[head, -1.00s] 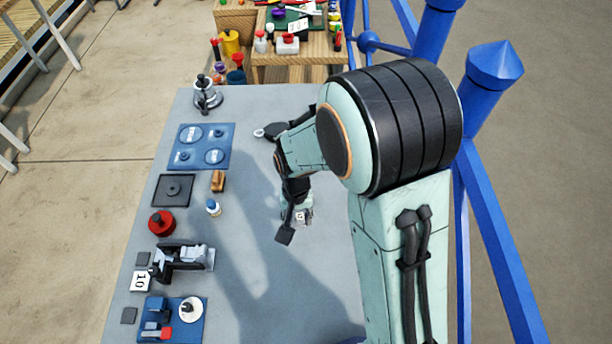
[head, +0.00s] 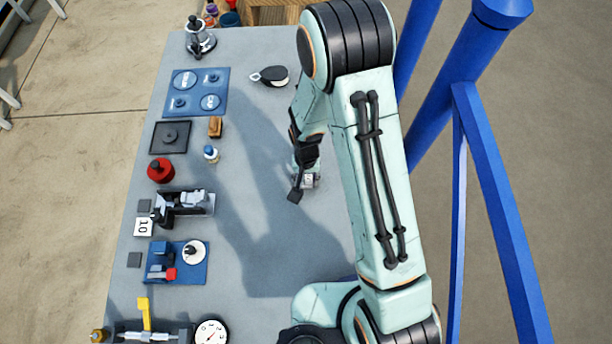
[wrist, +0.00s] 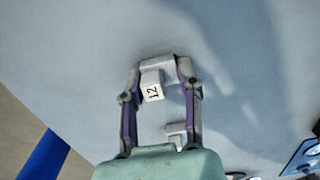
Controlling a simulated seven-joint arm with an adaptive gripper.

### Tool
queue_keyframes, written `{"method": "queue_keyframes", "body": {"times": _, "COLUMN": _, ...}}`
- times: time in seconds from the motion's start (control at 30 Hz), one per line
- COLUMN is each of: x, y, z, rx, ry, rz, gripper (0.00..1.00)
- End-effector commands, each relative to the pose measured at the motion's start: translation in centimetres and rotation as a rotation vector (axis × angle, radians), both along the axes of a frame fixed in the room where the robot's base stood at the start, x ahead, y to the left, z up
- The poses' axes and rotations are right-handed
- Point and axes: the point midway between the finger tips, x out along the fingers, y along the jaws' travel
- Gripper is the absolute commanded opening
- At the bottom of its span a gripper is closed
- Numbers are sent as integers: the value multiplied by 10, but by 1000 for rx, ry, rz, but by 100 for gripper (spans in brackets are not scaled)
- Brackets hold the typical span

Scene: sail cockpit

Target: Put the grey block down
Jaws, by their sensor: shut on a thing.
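The grey block (wrist: 151,78) with a white "12" label is between the fingers of my gripper (wrist: 160,72) in the wrist view. My gripper is shut on it. In the head view, the block (head: 309,181) shows small and pale at my gripper (head: 303,177), over the right part of the grey table (head: 265,215). The arm hides part of the gripper there. I cannot tell whether the block touches the table top.
Along the table's left side are a blue plate (head: 197,92), a red round pot (head: 161,170), a black-and-silver vise (head: 184,205) and a dial gauge (head: 210,333). A dark round tool (head: 272,76) lies farther back. The table around the gripper is clear. Blue posts (head: 473,60) stand at right.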

Motion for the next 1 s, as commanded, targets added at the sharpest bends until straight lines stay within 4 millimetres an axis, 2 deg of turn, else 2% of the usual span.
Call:
{"method": "queue_keyframes", "body": {"times": 0.03, "x": 0, "y": 0, "z": -1, "rx": 0, "ry": 0, "rz": 0, "gripper": 37}}
{"method": "queue_keyframes", "body": {"times": 0.1, "x": 0, "y": 0, "z": -1, "rx": 0, "ry": 0, "rz": 0, "gripper": 59}}
{"method": "queue_keyframes", "body": {"times": 0.4, "x": 0, "y": 0, "z": 0, "rx": 0, "ry": 0, "rz": 0, "gripper": 60}}
{"method": "queue_keyframes", "body": {"times": 0.5, "x": 0, "y": 0, "z": 5, "rx": 0, "ry": -1, "rz": 0, "gripper": 60}}
{"method": "queue_keyframes", "body": {"times": 0.67, "x": 1, "y": 0, "z": 34, "rx": 2, "ry": -5, "rz": 0, "gripper": 60}}
{"method": "queue_keyframes", "body": {"times": 0.8, "x": 1, "y": 0, "z": 68, "rx": 2, "ry": -7, "rz": 0, "gripper": 60}}
{"method": "queue_keyframes", "body": {"times": 1.0, "x": 1, "y": 0, "z": 106, "rx": 1, "ry": -5, "rz": 0, "gripper": 60}}
